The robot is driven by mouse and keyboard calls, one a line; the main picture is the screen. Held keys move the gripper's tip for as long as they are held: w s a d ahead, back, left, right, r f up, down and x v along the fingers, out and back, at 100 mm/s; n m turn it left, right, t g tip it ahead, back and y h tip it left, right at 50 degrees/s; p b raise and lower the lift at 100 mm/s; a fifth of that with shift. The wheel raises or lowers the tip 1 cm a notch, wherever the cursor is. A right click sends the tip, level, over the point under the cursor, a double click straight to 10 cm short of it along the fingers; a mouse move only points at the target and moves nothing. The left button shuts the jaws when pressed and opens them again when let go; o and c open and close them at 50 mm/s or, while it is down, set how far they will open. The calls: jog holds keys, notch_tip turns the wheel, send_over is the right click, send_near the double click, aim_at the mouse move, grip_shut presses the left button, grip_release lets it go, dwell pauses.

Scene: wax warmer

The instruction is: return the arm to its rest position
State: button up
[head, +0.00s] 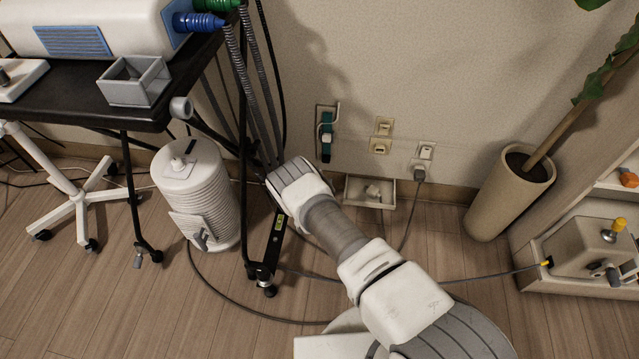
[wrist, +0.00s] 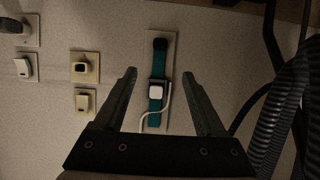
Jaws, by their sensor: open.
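My arm reaches from the lower right of the head view up and left toward the wall, low above the floor. In the wrist view my gripper (wrist: 160,74) is open, with its two dark fingers apart and nothing held between them. Beyond the fingers, a teal-banded watch (wrist: 156,96) with a white cord hangs on a wall plate; it appears between the fingers but apart from them. The watch also shows in the head view (head: 326,138). The fingers are hidden in the head view behind the arm's end.
A black cart (head: 85,100) with hoses stands at left, close to my arm's end. A white ribbed canister (head: 205,195) is under it. Wall sockets (head: 381,136), a small open box (head: 370,192), a planter (head: 508,192) and a shelf unit (head: 565,285) are to the right. Cables cross the floor.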

dwell(0.4)
jog(key=w+r+g+y, duration=0.1)
jog(key=w+r+g, duration=0.1)
jog(key=r, duration=1.6)
jog(key=w+r+g+y, duration=0.2)
jog(key=r, duration=1.6)
jog(key=s+d+r+n+g+y, duration=0.1)
jog(key=s+d+r, duration=0.1)
jog(key=s+r, duration=0.7)
jog(key=s+d+r+g, duration=0.1)
jog(key=s+d+r, duration=0.1)
jog(key=s+r, duration=0.7)
jog(key=s+d+r+n+g+h, duration=0.1)
jog(key=s+d+r, duration=0.15)
jog(key=s, duration=0.95)
jog(key=s+d+r+g, duration=0.1)
jog(key=s+d, duration=0.3)
jog(key=s, duration=0.9)
notch_tip(320, 180, up, 28)
jog(key=p, duration=2.8)
jog(key=shift+s+a, duration=0.15)
jog(key=shift+s, duration=0.15)
